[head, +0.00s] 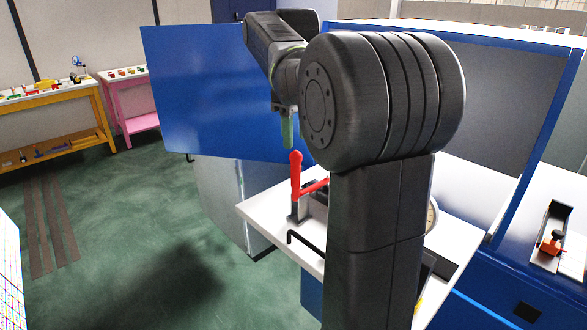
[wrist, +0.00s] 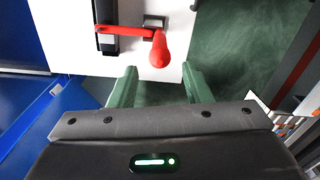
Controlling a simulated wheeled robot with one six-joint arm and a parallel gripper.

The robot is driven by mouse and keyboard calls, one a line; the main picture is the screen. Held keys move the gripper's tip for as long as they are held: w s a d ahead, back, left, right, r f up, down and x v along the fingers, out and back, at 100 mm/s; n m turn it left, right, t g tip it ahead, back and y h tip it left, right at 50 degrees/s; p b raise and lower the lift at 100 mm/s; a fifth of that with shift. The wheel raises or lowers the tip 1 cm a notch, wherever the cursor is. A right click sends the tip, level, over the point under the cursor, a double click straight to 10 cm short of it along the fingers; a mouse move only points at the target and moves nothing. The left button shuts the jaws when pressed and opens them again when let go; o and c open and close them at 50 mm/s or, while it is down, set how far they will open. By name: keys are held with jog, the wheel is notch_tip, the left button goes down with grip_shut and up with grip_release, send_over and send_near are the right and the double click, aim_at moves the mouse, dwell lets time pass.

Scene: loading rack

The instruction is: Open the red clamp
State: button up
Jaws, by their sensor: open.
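The red clamp (head: 296,176) stands at the left end of a white table, with its red handle upright and a red arm reaching right from its base. In the wrist view the red handle (wrist: 159,50) points toward the camera, just beyond the fingertips and between their lines. My gripper (wrist: 162,76) is open and empty, with two green fingers apart. In the head view my gripper (head: 288,132) hangs just above and left of the handle's top. Whether a finger touches the handle I cannot tell. My own arm hides part of the clamp's right side.
The white table (head: 264,210) bears a black bent handle (head: 304,247) near its front edge. A large blue panel (head: 195,90) stands behind my gripper. Another red-topped device (head: 551,244) sits at the far right. Green floor lies open on the left.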

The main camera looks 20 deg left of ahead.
aim_at(295, 169)
notch_tip(295, 169, down, 10)
jog(key=shift+a+r, duration=0.1)
jog(key=shift+r, duration=0.1)
jog(key=shift+c, duration=0.4)
grip_shut()
